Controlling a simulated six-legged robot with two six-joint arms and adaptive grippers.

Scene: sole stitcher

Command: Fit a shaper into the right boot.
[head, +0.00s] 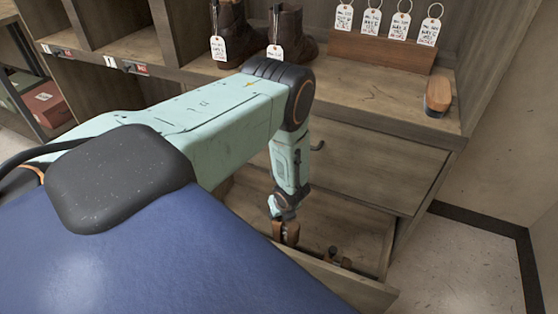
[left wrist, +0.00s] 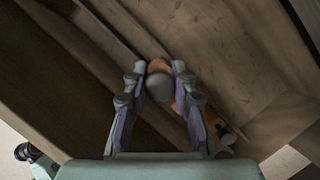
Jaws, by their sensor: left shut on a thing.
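A pair of dark brown boots stands upright on the shelf in the head view: the left boot (head: 238,42) and the right boot (head: 296,37), each with a white tag. Their tops are cut off by the frame edge. My left gripper (head: 286,226) reaches down into an open drawer (head: 345,283). It is shut on a shaper (left wrist: 159,86) with orange-brown and grey parts, and the fingers (left wrist: 160,72) lie on both sides of it. Another shaper (head: 331,254) lies in the drawer to the right, also showing in the left wrist view (left wrist: 222,132). My right gripper is not in view.
A wooden block (head: 380,51) with several tags on rings stands at the shelf's back. A brush (head: 438,96) lies near the shelf's right end. The open drawer projects below the shelf. Bare floor (head: 460,262) lies to its right.

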